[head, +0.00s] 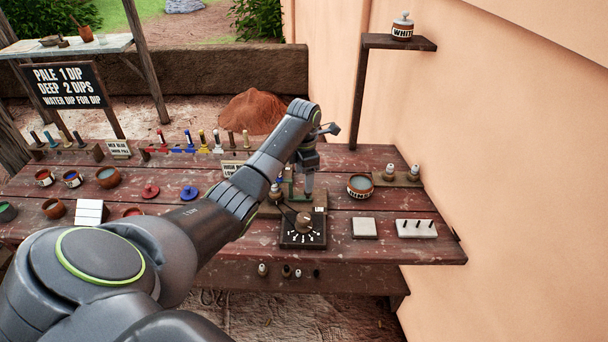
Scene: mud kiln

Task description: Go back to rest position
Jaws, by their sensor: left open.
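My left arm reaches in from the lower left across the wooden table (345,245). My left gripper (309,188) points down above the table, over the green and brown stand behind the black dial plate (302,240). I see it small and partly edge-on; it is open, and I see nothing held in it. A brown knob (304,222) sits on the dial plate, just in front of the gripper. I cannot tell whether the fingertips touch the stand. My right gripper is not in view.
A labelled bowl (360,187), a pale square tile (364,228) and a white block with dark pegs (416,228) stand right of the dial. Bowls, colored discs and a rack of brushes fill the left. A wall (500,150) bounds the right, with a shelf (385,42) holding a jar.

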